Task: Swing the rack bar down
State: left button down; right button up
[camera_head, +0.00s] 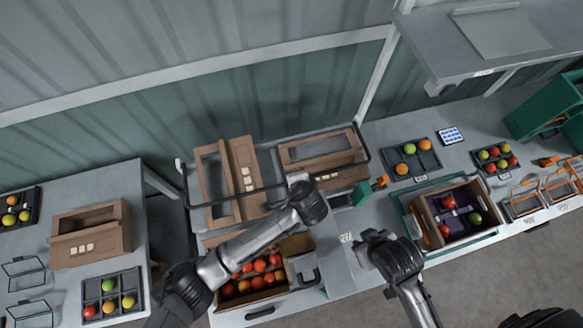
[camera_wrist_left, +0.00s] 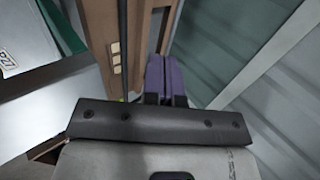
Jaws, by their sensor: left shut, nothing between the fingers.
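The rack bar (camera_head: 235,196) is a thin dark bar crossing in front of the brown crates on the rack at the middle. My left gripper (camera_head: 298,178) is at the bar's right part, beside the right rack crate; I cannot tell if it touches the bar. In the left wrist view its purple fingers (camera_wrist_left: 165,78) are shut together and empty. A thin dark bar (camera_wrist_left: 122,45) runs to their left, along a brown crate (camera_wrist_left: 142,35). My right gripper (camera_head: 362,250) is over the bench, left of the green-edged tray; its opening is unclear.
Brown crates (camera_head: 205,175) lie on the rack against the wall. Below it is a crate of tomatoes (camera_head: 262,294), partly behind my left arm. A green tray (camera_head: 412,222) holds a crate to the right. Left, a table (camera_head: 152,215) carries another crate.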

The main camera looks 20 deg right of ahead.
pick_arm(q)
jog(key=s+r+b, duration=0.1)
jog(key=s+r, duration=0.1)
jog(key=s, duration=0.4)
jog(key=shift+s, duration=0.25)
dwell(0.5)
